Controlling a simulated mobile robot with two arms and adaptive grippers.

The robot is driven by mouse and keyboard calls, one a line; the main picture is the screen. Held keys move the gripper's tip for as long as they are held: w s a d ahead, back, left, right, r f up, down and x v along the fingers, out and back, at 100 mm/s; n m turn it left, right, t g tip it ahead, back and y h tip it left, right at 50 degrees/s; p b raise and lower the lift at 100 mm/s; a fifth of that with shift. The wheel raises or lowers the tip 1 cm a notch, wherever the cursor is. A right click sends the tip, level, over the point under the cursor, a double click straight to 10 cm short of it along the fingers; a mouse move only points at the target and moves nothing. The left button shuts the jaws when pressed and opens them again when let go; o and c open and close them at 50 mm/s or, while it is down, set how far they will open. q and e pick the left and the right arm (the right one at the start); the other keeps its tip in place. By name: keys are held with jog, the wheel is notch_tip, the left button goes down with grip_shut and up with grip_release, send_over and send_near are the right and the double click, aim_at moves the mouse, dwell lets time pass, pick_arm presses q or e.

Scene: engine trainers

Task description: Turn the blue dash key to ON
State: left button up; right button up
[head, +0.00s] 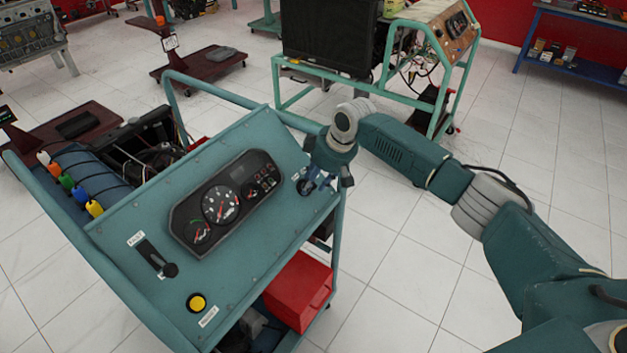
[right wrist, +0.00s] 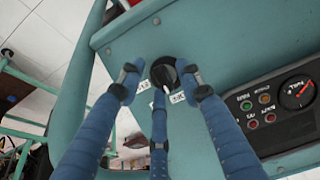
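The dash key switch (right wrist: 164,71) shows in the right wrist view as a round black knob with a pale pointer, set in the teal panel with small white labels around it. I cannot make out any blue on it or read its position. My right gripper (head: 318,182) is over the right end of the panel in the head view. Its three blue fingers (right wrist: 160,82) are spread around the knob in the right wrist view, with gaps at the sides. I cannot tell whether any fingertip touches it. My left gripper is not in view.
The teal panel (head: 135,270) carries an instrument cluster (head: 225,203), a black lever (head: 157,258) and a yellow button (head: 196,302). A red box (head: 299,291) sits below. Another engine stand (head: 470,70) is behind. The floor at right is clear.

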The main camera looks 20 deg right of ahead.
grip_shut()
jog(key=m+y+p, duration=0.1)
jog(key=m+p, duration=0.1)
jog(key=shift+r+m, duration=0.1)
jog(key=shift+m, duration=0.3)
jog(key=shift+d+m+g+y+p, duration=0.1)
jog(key=shift+m+g+y+p, duration=0.3)
jog(key=shift+m, duration=0.7)
jog(key=shift+m+y+p, duration=0.35)
jog(key=shift+m+y, duration=0.05)
jog(key=shift+m, duration=1)
